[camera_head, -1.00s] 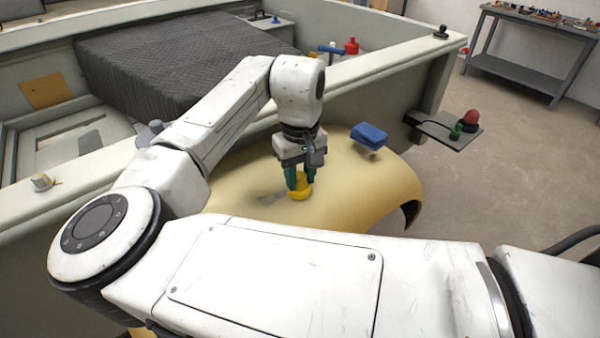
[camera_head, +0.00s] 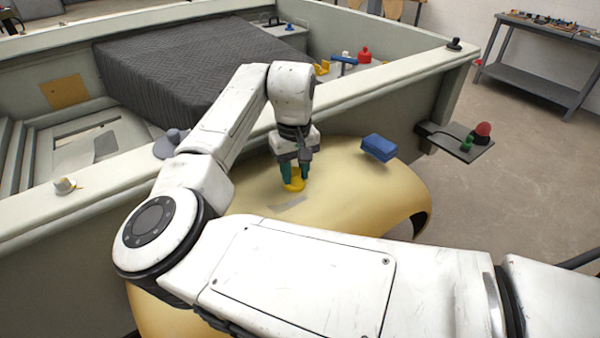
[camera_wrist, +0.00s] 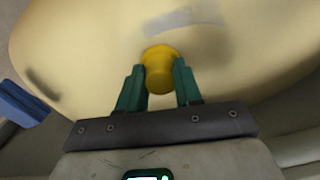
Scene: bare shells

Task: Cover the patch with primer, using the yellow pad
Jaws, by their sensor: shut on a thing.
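My gripper (camera_head: 293,177) has green fingers and is shut on the yellow pad (camera_head: 293,185), a small round yellow piece. The pad also shows between the fingers in the wrist view (camera_wrist: 160,70). Below it lies the curved cream-yellow fender (camera_head: 350,195). I cannot tell if the pad touches the fender. The patch (camera_head: 288,203) is a dull grey area on the fender, just nearer the camera than the pad. In the wrist view the patch (camera_wrist: 183,20) is a faint grey band, apart from the pad and above it in the picture.
A blue block (camera_head: 378,147) is at the fender's far right part. The pale vehicle wall (camera_head: 350,90) runs behind my gripper, with a dark quilted cover (camera_head: 190,70) beyond. A workbench (camera_head: 535,60) stands far right.

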